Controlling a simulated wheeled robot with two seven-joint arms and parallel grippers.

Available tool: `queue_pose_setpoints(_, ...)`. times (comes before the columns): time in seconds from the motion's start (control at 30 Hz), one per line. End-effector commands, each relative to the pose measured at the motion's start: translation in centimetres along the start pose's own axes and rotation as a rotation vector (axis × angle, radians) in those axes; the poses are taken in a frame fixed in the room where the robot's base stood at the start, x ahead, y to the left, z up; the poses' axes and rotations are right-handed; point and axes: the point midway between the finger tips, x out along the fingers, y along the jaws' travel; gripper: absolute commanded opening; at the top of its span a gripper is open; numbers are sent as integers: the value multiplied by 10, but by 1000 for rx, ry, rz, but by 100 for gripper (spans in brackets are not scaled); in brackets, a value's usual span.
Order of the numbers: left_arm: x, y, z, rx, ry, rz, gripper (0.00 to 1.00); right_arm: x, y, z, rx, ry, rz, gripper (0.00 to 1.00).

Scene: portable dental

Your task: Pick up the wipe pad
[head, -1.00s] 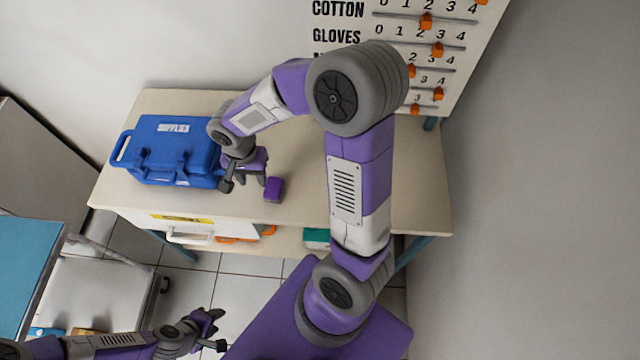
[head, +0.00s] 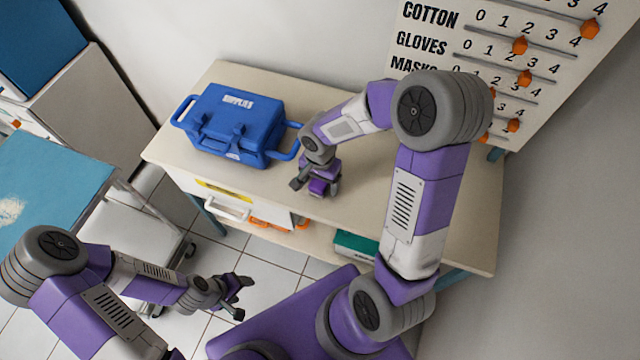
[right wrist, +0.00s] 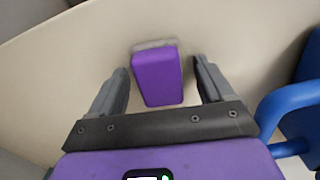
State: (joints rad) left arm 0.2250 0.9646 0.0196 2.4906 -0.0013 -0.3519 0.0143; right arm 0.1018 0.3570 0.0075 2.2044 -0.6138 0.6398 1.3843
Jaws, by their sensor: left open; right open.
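The wipe pad looks like a small purple block with a grey edge; in the right wrist view the wipe pad (right wrist: 157,78) sits on the pale tabletop between my two fingers, with a gap on each side. In the head view my right gripper (head: 316,188) is open at the pad, pointing down near the table's front edge, and partly hides it. The fingers (right wrist: 160,68) also show open and empty in the right wrist view. My left gripper (head: 242,294) is open and empty, low over the floor in front of the table.
A blue supplies case (head: 236,125) stands on the table (head: 420,200) left of my right gripper; its handle is close by. A board with orange sliders (head: 500,60) stands behind at the right. A teal-topped cart (head: 50,190) is at the left. The table's right part is clear.

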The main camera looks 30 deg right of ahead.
Motion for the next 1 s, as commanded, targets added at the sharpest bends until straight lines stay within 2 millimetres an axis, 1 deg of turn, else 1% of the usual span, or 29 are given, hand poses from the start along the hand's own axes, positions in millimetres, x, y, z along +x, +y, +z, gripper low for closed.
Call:
queue_pose_setpoints(0.1, -1, 0, 0, 0, 0, 0, 62, -1, 0, 0, -1, 1, -1, 81)
queue_pose_setpoints(0.13, -1, 0, 0, 0, 0, 0, 62, -1, 0, 0, -1, 1, -1, 79)
queue_pose_setpoints(0.5, -1, 0, 0, 0, 0, 0, 62, -1, 0, 0, -1, 1, -1, 23)
queue_pose_setpoints(0.77, -2, 1, 0, 0, 0, 0, 62, -4, 0, 0, -1, 1, -2, 21)
queue_pose_setpoints(0.87, -6, 2, 0, 0, 0, 0, 62, -16, -1, -1, -2, 3, -3, 21)
queue_pose_setpoints(1.0, -15, 6, 1, 0, 0, 0, 62, -44, -1, 0, -2, 5, -5, 21)
